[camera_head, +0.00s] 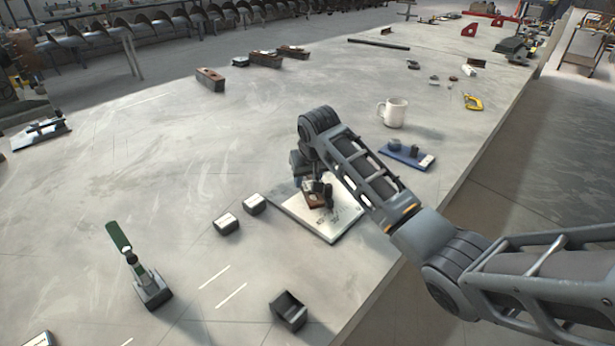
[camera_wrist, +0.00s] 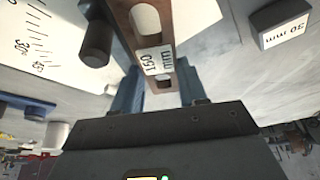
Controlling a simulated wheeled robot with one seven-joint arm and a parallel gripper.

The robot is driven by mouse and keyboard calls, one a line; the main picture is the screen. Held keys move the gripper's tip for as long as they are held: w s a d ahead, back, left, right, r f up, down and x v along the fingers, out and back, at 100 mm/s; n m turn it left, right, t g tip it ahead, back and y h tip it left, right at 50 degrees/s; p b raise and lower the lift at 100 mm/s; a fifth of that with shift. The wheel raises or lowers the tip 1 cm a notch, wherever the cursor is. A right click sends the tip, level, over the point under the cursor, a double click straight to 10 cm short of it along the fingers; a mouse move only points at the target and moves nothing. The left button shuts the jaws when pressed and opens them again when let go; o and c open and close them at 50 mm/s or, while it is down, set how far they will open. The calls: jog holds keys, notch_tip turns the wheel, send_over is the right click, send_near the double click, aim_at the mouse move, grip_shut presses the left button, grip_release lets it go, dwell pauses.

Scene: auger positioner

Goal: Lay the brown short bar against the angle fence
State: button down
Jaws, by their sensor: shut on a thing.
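My gripper (camera_head: 318,188) is over the white plate (camera_head: 335,232), in the middle of the table. In the wrist view its blue fingers (camera_wrist: 158,88) are shut on the brown bar (camera_wrist: 143,20), which has holes and a "150 mm" label. The bar also shows in the head view (camera_head: 313,201), low over the plate or touching it; I cannot tell which. The plate (camera_wrist: 55,65) carries angle marks. A dark round peg (camera_wrist: 96,42) stands close beside the bar. My arm hides part of the plate, and I cannot clearly make out the angle fence.
Two small dark blocks (camera_head: 240,214) sit left of the plate; one reads "30 mm" (camera_wrist: 282,24). A blue tray (camera_head: 424,166) and a white mug (camera_head: 393,113) stand behind right. A green-handled clamp (camera_head: 150,290) and a dark open box (camera_head: 289,310) are in front. Brown bars (camera_head: 210,78) lie at the back.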

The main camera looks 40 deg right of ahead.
jog(key=shift+f, duration=0.55)
jog(key=c, duration=0.7)
grip_release()
jog(key=shift+o, duration=0.5)
jog(key=shift+d, duration=0.1)
jog(key=shift+s+d, duration=0.1)
jog(key=shift+d, duration=0.05)
jog(key=shift+d+r, duration=0.1)
jog(key=shift+r, duration=0.1)
jog(key=v, duration=1.2)
jog(key=shift+a+r, duration=0.3)
jog(key=shift+r, duration=0.1)
